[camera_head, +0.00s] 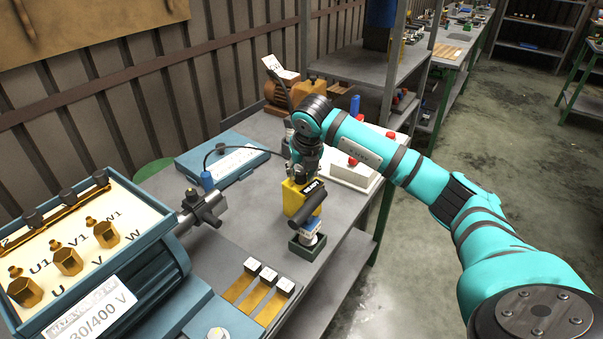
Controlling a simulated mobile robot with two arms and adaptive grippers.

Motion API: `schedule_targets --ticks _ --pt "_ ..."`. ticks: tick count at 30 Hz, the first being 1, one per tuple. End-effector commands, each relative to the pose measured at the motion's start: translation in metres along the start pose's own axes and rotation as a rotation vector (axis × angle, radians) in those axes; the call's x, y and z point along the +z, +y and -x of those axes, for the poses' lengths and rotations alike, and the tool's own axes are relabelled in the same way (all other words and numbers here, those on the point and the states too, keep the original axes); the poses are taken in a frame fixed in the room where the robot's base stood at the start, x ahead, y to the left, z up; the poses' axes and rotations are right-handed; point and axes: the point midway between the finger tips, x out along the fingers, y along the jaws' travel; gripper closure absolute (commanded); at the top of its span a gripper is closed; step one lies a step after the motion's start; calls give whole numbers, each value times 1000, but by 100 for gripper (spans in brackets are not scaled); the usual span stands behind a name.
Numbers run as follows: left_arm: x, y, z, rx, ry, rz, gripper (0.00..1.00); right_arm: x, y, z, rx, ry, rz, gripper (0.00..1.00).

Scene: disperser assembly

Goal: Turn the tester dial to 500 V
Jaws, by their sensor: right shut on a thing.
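The yellow tester (292,199) stands on the grey bench in the middle of the view. My right gripper (303,178) reaches down onto its top from the teal arm on the right. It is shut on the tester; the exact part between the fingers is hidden. The dial and its setting cannot be made out. A black cylindrical part with a white label leans across the tester's front right side. My left gripper is not in view.
A small dark green tray (293,245) holds a blue and white piece. The large blue motor terminal box (160,270) fills the lower left. A blue case (190,160) lies behind, and a white box with red knobs (347,178) stands right of the tester.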

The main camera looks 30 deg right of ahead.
Motion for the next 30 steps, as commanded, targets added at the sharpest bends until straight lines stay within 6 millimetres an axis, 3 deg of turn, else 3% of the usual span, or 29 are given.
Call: schedule_targets --ticks 30 --pt "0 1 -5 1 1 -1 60 1 1 1 -46 -1 -114 100"
